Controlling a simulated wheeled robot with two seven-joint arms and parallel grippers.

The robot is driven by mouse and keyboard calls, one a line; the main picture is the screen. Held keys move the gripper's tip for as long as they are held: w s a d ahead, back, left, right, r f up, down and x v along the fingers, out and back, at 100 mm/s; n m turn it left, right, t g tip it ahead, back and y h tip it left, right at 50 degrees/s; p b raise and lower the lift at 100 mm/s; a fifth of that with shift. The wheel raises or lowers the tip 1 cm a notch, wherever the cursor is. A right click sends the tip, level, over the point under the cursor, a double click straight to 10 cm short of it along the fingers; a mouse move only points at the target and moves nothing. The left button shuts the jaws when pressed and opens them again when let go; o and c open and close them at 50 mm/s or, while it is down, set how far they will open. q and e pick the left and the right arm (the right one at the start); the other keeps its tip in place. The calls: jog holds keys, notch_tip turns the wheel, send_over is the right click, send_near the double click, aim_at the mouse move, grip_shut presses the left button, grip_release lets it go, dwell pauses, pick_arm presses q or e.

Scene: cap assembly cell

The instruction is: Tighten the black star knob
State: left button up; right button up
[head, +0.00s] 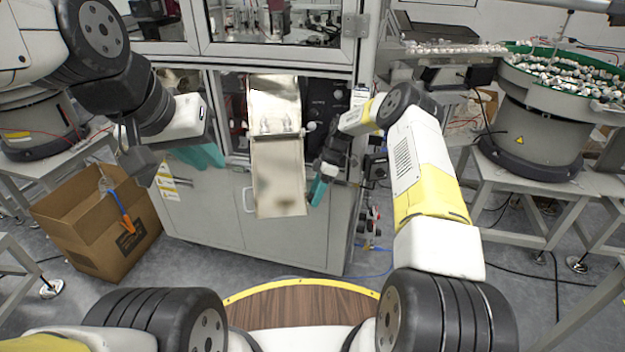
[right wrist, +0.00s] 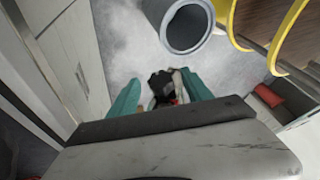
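A small dark, knob-like object (right wrist: 162,83) shows between my right fingertips in the right wrist view, with a bit of red beside it. I cannot tell for sure that it is the black star knob. My right gripper (right wrist: 160,92) has its two teal fingers spread, with visible gaps around the dark object. In the head view my right gripper (head: 319,190) points down just right of the metal chute, in front of the machine, and the knob cannot be made out there. My left gripper (head: 200,155) is left of the chute with teal fingers; their gap is unclear.
The metal chute (head: 279,180) slopes out of the cabinet (head: 300,240) between my grippers. An open cardboard box (head: 105,235) stands at the left. A bowl feeder full of caps (head: 545,115) stands at the right. The floor in front of the cabinet is mostly clear.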

dwell(0.4)
jog(key=s+d+r+m+t+h, duration=0.1)
jog(key=s+r, duration=0.3)
jog(key=r, duration=0.6)
jog(key=s+d+r+m+t, duration=0.2)
jog(key=s+r, duration=0.3)
jog(key=r, duration=0.6)
jog(key=s+d+r+m+t+h, duration=0.1)
jog(key=s+d+r+m+t, duration=0.1)
jog(key=r, duration=0.8)
jog(key=shift+s+d+r+m+h, duration=0.3)
jog(key=shift+s+d+m, duration=0.2)
jog(key=shift+s+m, duration=0.6)
jog(key=shift+f, duration=0.1)
